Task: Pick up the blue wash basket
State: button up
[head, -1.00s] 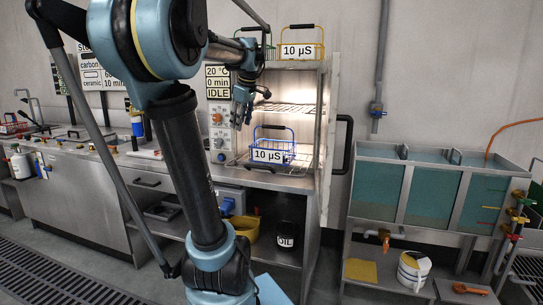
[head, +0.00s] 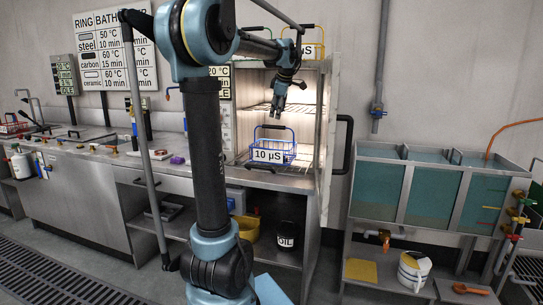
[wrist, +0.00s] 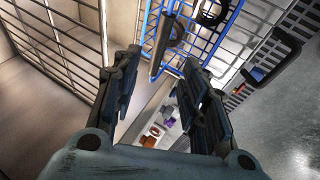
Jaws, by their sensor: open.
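The blue wash basket (head: 272,145) is a wire basket with a raised handle and a "10 µS" label. It stands on the lower shelf of the lit open cabinet. In the wrist view the basket (wrist: 190,58) shows at the top, beyond my fingertips, with a dark ring inside it. My gripper (head: 291,101) is in the cabinet opening, above the basket and apart from it. In the wrist view the two fingers of my gripper (wrist: 162,80) are spread, with nothing between them.
A wire rack (head: 268,107) crosses the cabinet above the basket. A yellow basket (head: 306,48) stands on the cabinet top. The open door (head: 336,145) with a dark handle bounds the right side. A bench (head: 85,185) runs left; teal tanks (head: 430,200) stand right.

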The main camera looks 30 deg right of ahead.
aim_at(273, 128)
jog(key=x, duration=1)
jog(key=shift+w+d, duration=0.1)
jog(key=shift+f, duration=0.3)
dwell(0.4)
grip_shut()
